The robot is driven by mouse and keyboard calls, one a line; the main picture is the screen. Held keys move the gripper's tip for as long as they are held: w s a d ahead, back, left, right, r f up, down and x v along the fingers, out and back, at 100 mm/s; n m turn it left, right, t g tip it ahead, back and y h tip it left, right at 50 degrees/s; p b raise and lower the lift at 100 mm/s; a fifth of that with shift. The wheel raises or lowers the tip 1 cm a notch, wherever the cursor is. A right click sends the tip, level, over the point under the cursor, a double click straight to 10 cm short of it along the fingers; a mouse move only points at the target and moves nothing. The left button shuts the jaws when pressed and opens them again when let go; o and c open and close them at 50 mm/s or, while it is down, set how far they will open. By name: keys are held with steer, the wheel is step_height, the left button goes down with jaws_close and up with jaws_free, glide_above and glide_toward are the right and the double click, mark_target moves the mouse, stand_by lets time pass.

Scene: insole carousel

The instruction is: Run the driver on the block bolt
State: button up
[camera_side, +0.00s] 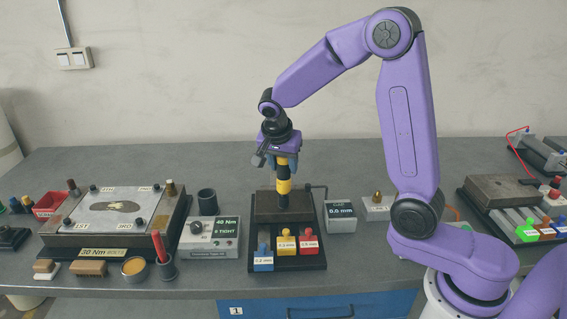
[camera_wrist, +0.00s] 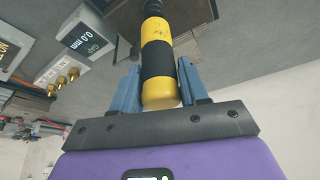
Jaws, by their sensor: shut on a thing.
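The driver (camera_side: 284,186) has a yellow and black banded handle and stands about upright. It also shows in the wrist view (camera_wrist: 157,62), between two blue fingers. My gripper (camera_side: 283,166) is shut on the driver's upper end, above the dark block (camera_side: 265,207). The driver's lower end is at the block's top; I cannot tell whether it touches. No block bolt can be made out; the driver may hide it. The block stands on a black base (camera_side: 314,262).
Blue (camera_side: 263,261), yellow (camera_side: 286,244) and red (camera_side: 307,244) labelled pieces lie at the base's front. A gap display (camera_side: 340,226) reading 0.0 mm stands right. A plate fixture (camera_side: 75,220) is further left.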

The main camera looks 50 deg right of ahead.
steer(key=shift+r, duration=2.75)
steer(key=shift+w, duration=0.1)
